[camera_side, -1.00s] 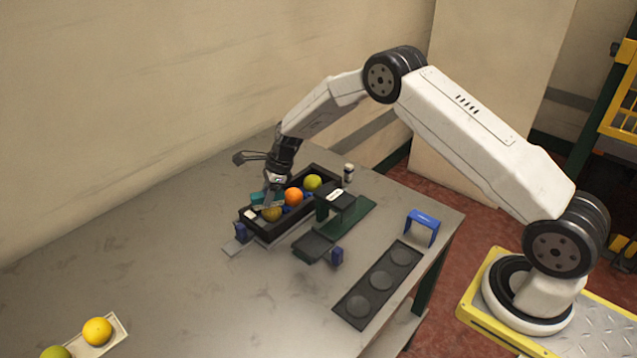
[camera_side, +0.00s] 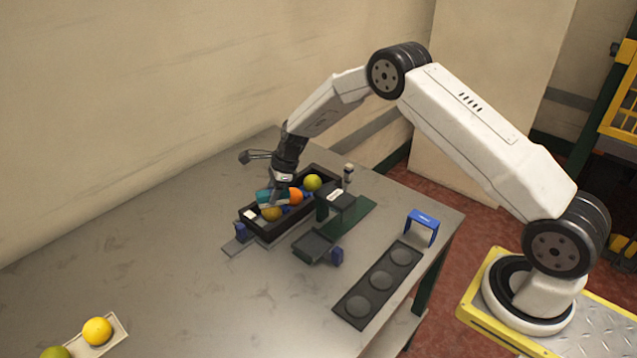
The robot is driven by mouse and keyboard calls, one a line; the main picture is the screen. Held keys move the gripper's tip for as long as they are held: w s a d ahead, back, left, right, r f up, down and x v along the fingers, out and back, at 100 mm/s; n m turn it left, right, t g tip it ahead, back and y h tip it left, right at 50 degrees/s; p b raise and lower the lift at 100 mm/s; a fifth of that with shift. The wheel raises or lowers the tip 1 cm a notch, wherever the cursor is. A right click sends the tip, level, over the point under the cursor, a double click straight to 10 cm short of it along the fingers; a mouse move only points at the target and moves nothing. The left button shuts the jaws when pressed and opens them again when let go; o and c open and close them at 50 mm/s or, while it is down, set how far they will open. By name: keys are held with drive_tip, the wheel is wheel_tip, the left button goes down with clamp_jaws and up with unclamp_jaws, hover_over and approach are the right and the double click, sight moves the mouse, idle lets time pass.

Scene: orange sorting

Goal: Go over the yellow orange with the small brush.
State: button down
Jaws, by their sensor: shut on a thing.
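My gripper (camera_side: 279,199) points down over the dark crate (camera_side: 326,172). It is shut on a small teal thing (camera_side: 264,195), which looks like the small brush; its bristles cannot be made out. A dull brownish-yellow fruit (camera_side: 272,214) lies in the near part of the crate, just below the gripper. I cannot tell whether the two touch. An orange fruit (camera_side: 296,196) lies right of the gripper, partly hidden by it, and a yellow-green fruit (camera_side: 312,183) lies at the far end. A brighter yellow fruit (camera_side: 97,331) sits on a pale tray (camera_side: 117,325) at the lower left.
A green stand with a black top (camera_side: 340,198) is close to the crate's right side. A small bottle (camera_side: 348,172) stands behind it. A dark plate with round hollows (camera_side: 351,308) and a blue arch (camera_side: 423,226) are further right. The table's left middle is clear.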

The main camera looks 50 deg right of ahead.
drive_tip(key=shift+w+a, duration=0.3)
drive_tip(key=shift+a, duration=0.2)
drive_tip(key=shift+w+a, duration=0.25)
drive_tip(key=shift+a, duration=0.2)
drive_tip(key=shift+d, duration=0.15)
drive_tip(key=shift+s+d, duration=0.75)
drive_tip(key=shift+d, duration=0.35)
drive_tip(key=shift+a+f, duration=0.1)
drive_tip(key=shift+w+a, duration=0.4)
drive_tip(key=shift+a, duration=0.2)
drive_tip(key=shift+w+a, duration=0.35)
drive_tip(key=shift+a, duration=0.2)
drive_tip(key=shift+s+d, duration=0.35)
drive_tip(key=shift+d, duration=0.3)
drive_tip(key=shift+s+d, duration=0.35)
drive_tip(key=shift+d, duration=0.25)
drive_tip(key=shift+w+a, duration=0.1)
drive_tip(key=shift+a, duration=0.05)
